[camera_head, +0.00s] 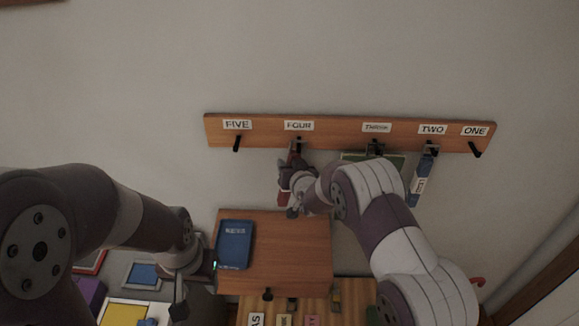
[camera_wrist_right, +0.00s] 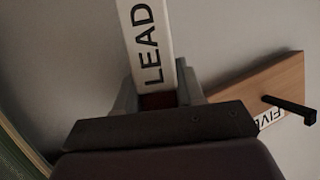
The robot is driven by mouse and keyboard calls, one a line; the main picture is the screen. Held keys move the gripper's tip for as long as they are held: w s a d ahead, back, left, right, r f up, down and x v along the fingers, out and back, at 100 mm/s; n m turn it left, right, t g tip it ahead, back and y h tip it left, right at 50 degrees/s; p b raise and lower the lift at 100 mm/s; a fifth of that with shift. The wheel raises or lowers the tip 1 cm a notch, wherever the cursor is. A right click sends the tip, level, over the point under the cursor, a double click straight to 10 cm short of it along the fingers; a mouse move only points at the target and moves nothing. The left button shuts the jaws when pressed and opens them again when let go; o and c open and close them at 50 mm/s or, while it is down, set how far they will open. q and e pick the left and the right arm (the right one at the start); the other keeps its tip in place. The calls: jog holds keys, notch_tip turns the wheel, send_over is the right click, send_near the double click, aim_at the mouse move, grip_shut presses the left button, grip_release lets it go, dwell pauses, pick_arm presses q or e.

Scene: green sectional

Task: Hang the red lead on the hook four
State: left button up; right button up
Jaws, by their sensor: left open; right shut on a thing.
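The wooden rail (camera_head: 268,132) on the wall has labelled hooks. Hook four (camera_head: 298,147) is under the label FOUR. My right gripper (camera_head: 291,190) is just below hook four and is shut on the red lead (camera_head: 282,199). In the right wrist view the red lead (camera_wrist_right: 148,45) shows as a white band marked LEAD, with a dark red part between the fingers. The lead's upper end is close to hook four; I cannot tell whether it touches. My left gripper (camera_head: 195,285) is open and empty, low on the left beside the wooden cabinet.
A blue lead (camera_head: 419,182) hangs from hook two, and a green-framed thing (camera_head: 392,160) from hook three. Hook five (camera_head: 237,145) and hook one (camera_head: 475,149) are bare. A blue book (camera_head: 234,245) lies on the wooden cabinet top (camera_head: 285,240). Several coloured items lie lower left.

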jog(key=o, duration=1.1)
jog(key=shift+o, duration=0.3)
jog(key=shift+s+r, duration=0.1)
